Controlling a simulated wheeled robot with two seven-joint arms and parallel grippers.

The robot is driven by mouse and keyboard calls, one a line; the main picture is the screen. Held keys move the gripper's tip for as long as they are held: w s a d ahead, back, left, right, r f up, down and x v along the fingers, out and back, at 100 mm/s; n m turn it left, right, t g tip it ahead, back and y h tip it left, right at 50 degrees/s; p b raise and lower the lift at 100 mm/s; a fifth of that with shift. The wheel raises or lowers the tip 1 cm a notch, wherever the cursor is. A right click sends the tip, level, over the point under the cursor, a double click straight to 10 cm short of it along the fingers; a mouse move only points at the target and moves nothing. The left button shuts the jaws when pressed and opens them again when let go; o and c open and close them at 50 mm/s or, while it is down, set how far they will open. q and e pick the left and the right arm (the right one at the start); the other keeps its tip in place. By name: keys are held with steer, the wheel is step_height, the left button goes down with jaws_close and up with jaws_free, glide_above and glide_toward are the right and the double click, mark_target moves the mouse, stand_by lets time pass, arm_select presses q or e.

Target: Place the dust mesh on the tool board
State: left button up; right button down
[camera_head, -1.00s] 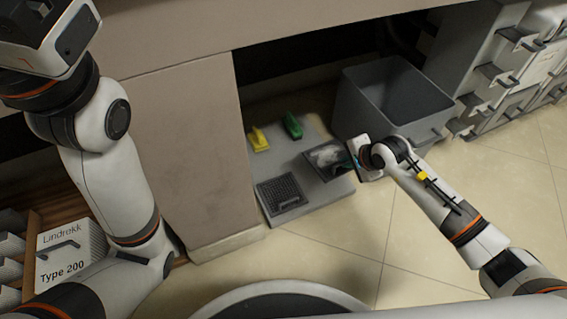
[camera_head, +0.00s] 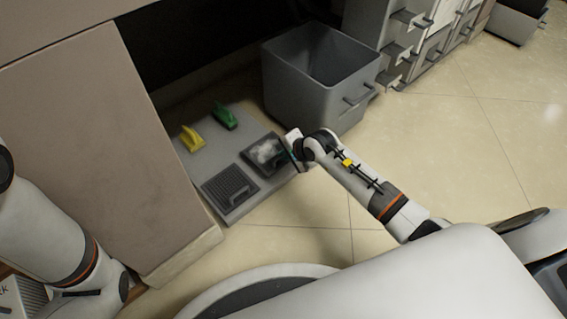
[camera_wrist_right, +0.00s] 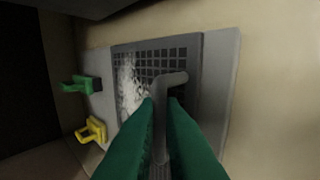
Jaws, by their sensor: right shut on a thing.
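The dust mesh (camera_head: 265,152) is a dark square frame with a grid and a white dusty patch. It is at the right end of the grey tool board (camera_head: 208,163) on the floor; I cannot tell whether it rests on it. My right gripper (camera_head: 289,155) is at the mesh's right edge. In the right wrist view, the green fingers of the gripper (camera_wrist_right: 163,102) are shut on the grey handle of the mesh (camera_wrist_right: 187,62), with the board (camera_wrist_right: 221,75) behind it. My left gripper is out of view.
A second dark grid piece (camera_head: 230,187) lies on the board's front part. A yellow tool (camera_head: 191,138) and a green tool (camera_head: 225,117) stand at its back. A grey bin (camera_head: 318,80) is just behind the mesh. Grey drawers (camera_head: 410,40) stand farther back. The tiled floor at right is clear.

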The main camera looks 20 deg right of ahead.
mark_target(283, 161)
step_height(283, 161, down, 3)
steer(key=shift+b, duration=0.9)
steer(key=shift+r, duration=0.1)
steer(key=c, duration=2)
jaws_free()
steer(key=o, duration=0.5)
steer(key=shift+c, duration=0.2)
